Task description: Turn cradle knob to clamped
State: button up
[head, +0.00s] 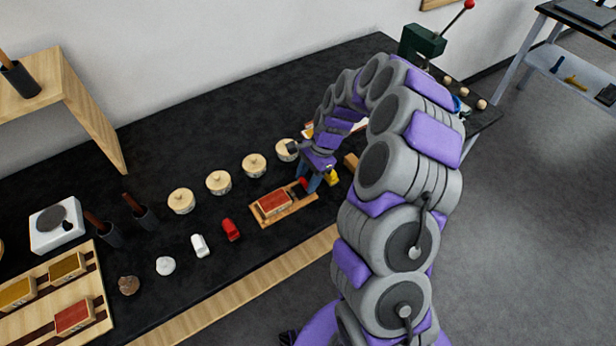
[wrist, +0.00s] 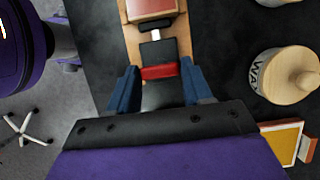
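The cradle (head: 300,201) is a wooden board at the front of the black bench, with a red block (head: 274,202) on it. In the wrist view the cradle (wrist: 130,38) runs up from my gripper, and the red block (wrist: 152,8) is at the top edge. A black clamp part with a red bar (wrist: 160,72), which looks like the knob, lies below the block. My gripper (wrist: 161,78) has its blue fingers apart, one on each side of the red bar. I cannot tell whether they touch it. In the head view my gripper (head: 313,183) is at the cradle's right end.
Several lidded jars (head: 219,182) stand in a row behind the cradle. A red toy car (head: 231,229) and a white one (head: 200,245) are to its left. A yellow object (head: 332,177) is close on the right.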

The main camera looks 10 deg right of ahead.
jog(key=shift+a, duration=0.35)
jog(key=shift+c, duration=1.4)
jog(key=shift+d, duration=0.1)
jog(key=c, duration=0.3)
jog(key=shift+c, duration=0.2)
jog(key=n+p, duration=0.1)
jog(key=n, duration=0.1)
jog(key=n+g+h+p, duration=0.1)
jog(key=n, duration=0.1)
jog(key=shift+w+r+p, duration=0.15)
jog(key=shift+p, duration=0.15)
jog(key=n+p, duration=0.1)
jog(key=n, duration=0.1)
jog(key=n+g+h+p, duration=0.1)
jog(key=n, duration=0.2)
jog(key=shift+w+g+h, duration=0.15)
jog(key=shift+g+h, duration=0.15)
jog(key=n+p, duration=0.1)
jog(key=n, duration=0.1)
jog(key=n+h+p, duration=0.1)
jog(key=n, duration=0.2)
jog(key=shift+a+h, duration=0.2)
jog(key=shift+h, duration=0.1)
jog(key=shift+a+n+h+p, duration=0.15)
jog(key=shift+n+h+p, duration=0.55)
jog(key=shift+n, duration=1.1)
